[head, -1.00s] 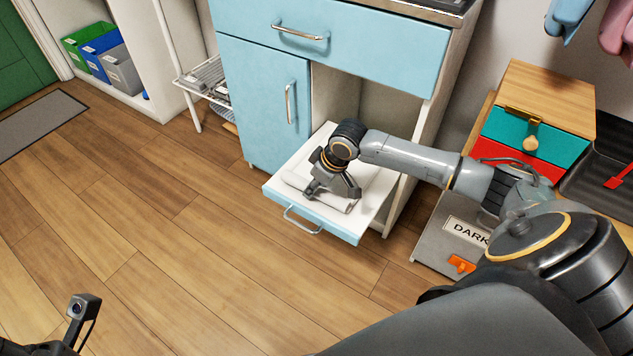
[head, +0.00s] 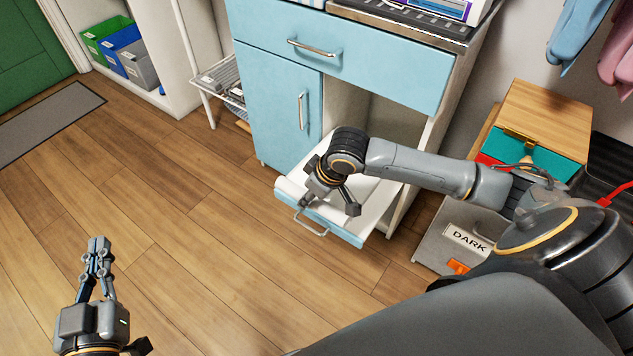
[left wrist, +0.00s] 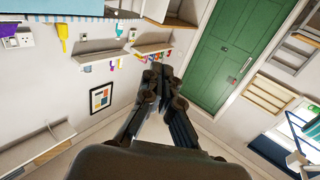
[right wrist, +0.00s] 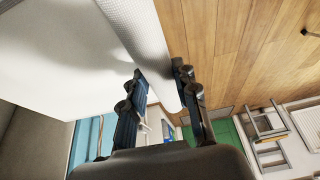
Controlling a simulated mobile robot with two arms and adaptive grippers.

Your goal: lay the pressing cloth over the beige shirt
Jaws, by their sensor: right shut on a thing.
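A rolled white cloth, which I take for the pressing cloth (head: 290,188), shows at the left side of the pull-out white shelf (head: 373,205) with a blue front. My right gripper (head: 328,205) is over this shelf, pointing down. In the right wrist view the roll (right wrist: 145,42) passes between its fingers (right wrist: 158,82), and the gripper is shut on it. My left gripper (head: 97,246) is above the floor at the lower left, empty, its fingers together; they also meet in the left wrist view (left wrist: 162,80). I cannot make out a beige shirt in any view.
The shelf sticks out of a light blue cabinet (head: 275,105). A grey bin marked DARK (head: 440,235) and a wooden-topped unit (head: 545,115) stand to the right. A wire rack (head: 225,80) is left of the cabinet. The wooden floor (head: 200,240) is clear.

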